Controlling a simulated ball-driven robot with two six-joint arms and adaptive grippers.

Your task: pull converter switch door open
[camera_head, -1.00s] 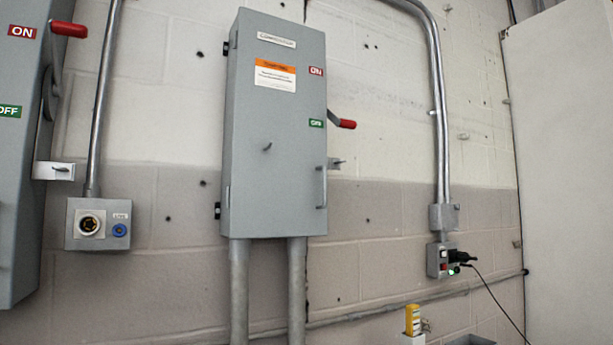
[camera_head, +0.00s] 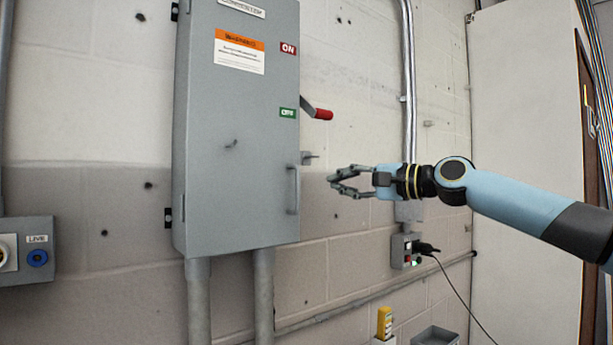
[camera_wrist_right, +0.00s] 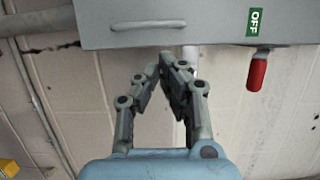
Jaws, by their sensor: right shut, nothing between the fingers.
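The grey converter switch box (camera_head: 232,130) hangs on the wall left of centre in the head view, its door closed. A vertical bar handle (camera_head: 293,190) sits at the door's lower right edge. The red-gripped lever (camera_head: 322,114) on the right side is beside the green OFF label. My right gripper (camera_head: 333,181) is shut and empty, just right of the handle and apart from it. In the right wrist view my gripper's fingertips (camera_wrist_right: 170,62) lie close to the box edge, with the handle (camera_wrist_right: 148,25) and red lever (camera_wrist_right: 257,74) beyond. My left gripper is out of view.
A small outlet box with a blue socket (camera_head: 37,257) is at the left. A small control box with a plugged black cable (camera_head: 404,251) is under the right conduit. A yellow device (camera_head: 384,322) and grey bin (camera_head: 435,336) are low at the right.

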